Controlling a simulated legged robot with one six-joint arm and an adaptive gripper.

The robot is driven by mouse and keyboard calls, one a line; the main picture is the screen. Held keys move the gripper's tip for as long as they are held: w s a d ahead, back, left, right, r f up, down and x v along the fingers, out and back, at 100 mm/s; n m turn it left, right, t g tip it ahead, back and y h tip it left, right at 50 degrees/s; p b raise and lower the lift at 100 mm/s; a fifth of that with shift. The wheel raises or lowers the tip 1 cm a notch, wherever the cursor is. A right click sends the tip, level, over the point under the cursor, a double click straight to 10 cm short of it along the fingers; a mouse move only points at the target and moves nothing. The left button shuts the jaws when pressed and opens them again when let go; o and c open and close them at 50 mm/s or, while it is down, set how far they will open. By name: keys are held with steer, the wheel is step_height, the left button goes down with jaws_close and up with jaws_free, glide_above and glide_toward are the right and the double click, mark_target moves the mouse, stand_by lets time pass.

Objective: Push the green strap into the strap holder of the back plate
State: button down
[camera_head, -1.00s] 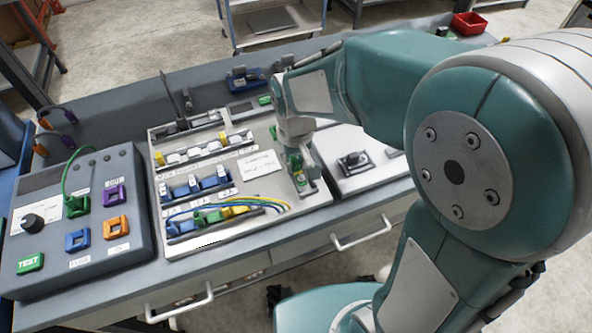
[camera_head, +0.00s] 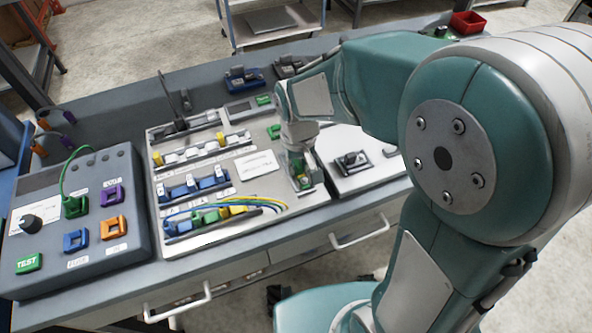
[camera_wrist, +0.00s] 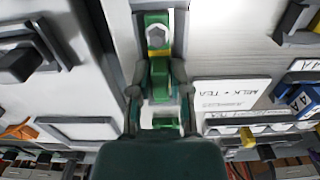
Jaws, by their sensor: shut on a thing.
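The light grey back plate (camera_head: 240,225) lies on the bench with rows of coloured blocks. A green strap piece (camera_head: 301,181) sits near its right edge, below my gripper (camera_head: 298,160). In the wrist view my gripper (camera_wrist: 160,97) has its two dark fingers on either side of the green strap (camera_wrist: 160,78), shut on it. Ahead of the fingers is a green part with a hex bolt (camera_wrist: 156,36) and a yellow band, in a grey channel. I cannot tell how far the strap sits in its holder. More green shows between the finger bases.
A grey test box (camera_head: 85,220) with coloured sockets stands at the left. A second light plate (camera_head: 350,175) with a dark clamp lies just right of the back plate. Cables curve over the front blocks (camera_head: 210,215). A red bin (camera_head: 468,23) stands at the far corner.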

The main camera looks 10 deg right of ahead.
steer(key=shift+c, duration=2.4)
jaws_free()
steer(key=shift+a+f, duration=0.1)
steer(key=shift+o, duration=0.9)
steer(key=shift+r, duration=3.55)
steer(key=shift+r, duration=0.1)
step_height(320, 180, up, 12)
